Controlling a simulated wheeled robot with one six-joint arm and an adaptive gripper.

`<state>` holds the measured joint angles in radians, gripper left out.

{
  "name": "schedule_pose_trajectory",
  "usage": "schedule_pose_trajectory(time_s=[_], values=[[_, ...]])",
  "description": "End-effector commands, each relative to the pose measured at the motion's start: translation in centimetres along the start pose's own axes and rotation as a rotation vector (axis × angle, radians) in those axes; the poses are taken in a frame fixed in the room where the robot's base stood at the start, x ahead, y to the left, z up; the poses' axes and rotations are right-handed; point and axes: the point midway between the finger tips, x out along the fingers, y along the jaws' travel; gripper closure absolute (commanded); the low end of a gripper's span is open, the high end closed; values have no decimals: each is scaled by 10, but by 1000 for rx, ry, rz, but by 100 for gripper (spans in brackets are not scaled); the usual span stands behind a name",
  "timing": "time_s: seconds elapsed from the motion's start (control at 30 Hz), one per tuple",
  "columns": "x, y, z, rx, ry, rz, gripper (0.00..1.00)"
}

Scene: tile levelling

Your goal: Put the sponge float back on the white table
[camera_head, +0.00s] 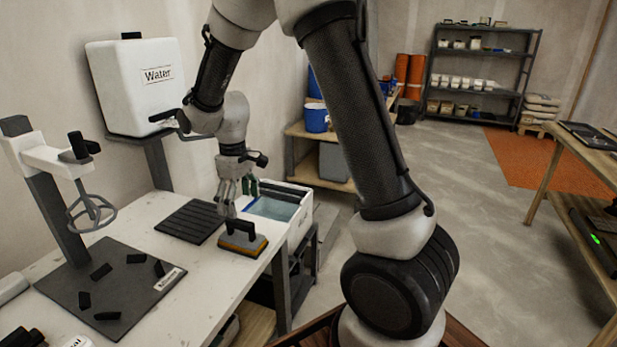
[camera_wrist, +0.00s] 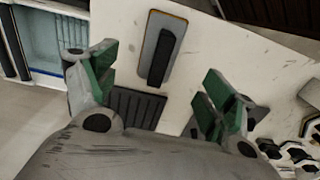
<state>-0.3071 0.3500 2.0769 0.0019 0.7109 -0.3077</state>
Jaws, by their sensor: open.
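The sponge float (camera_head: 243,240) has a black handle on a grey plate with an orange-brown edge. It rests on the white table (camera_head: 205,277), near its right edge. In the wrist view the sponge float (camera_wrist: 163,48) lies beyond the fingertips, with its handle upward and nothing touching it. My gripper (camera_head: 238,197) is above the table, close to the float and a little behind it. Its green-padded fingers stand apart and empty in the wrist view (camera_wrist: 158,84).
A black ribbed mat (camera_head: 191,221) lies left of the float. A bin of water (camera_head: 274,207) stands beyond the table's right edge. A mixer stand (camera_head: 50,205), its dark base scattered with small black pieces, and a white Water tank (camera_head: 135,88) stand to the left.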

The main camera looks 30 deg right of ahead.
Motion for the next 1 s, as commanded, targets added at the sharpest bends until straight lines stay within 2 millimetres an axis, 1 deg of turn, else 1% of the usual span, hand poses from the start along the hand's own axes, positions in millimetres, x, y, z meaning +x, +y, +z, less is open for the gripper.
schedule_pose_trajectory(time_s=[0.03, 0.07, 0.17, 0.2, 0.27, 0.3, 0.37, 0.4, 0.43, 0.5, 0.6, 0.7, 0.83, 1.0], values=[[-15, 3, 7, 19, 18, 6, 16], [-24, 5, 14, 35, 27, 9, 16], [-67, 11, 47, 111, 75, 24, 16], [-86, 13, 65, 151, 97, 31, 16], [-111, 13, 94, 210, 131, 42, 16], [-126, 12, 114, 249, 153, 49, 16], [-145, 9, 145, 308, 187, 60, 16], [-156, 6, 165, 348, 210, 67, 16], [-162, 3, 180, 376, 225, 72, 16], [-173, -5, 213, 440, 261, 84, 16], [-181, -16, 251, 516, 306, 98, 16], [-183, -26, 276, 569, 336, 107, 16], [-182, -32, 292, 604, 357, 114, 16], [-182, -33, 295, 612, 360, 114, 16]])
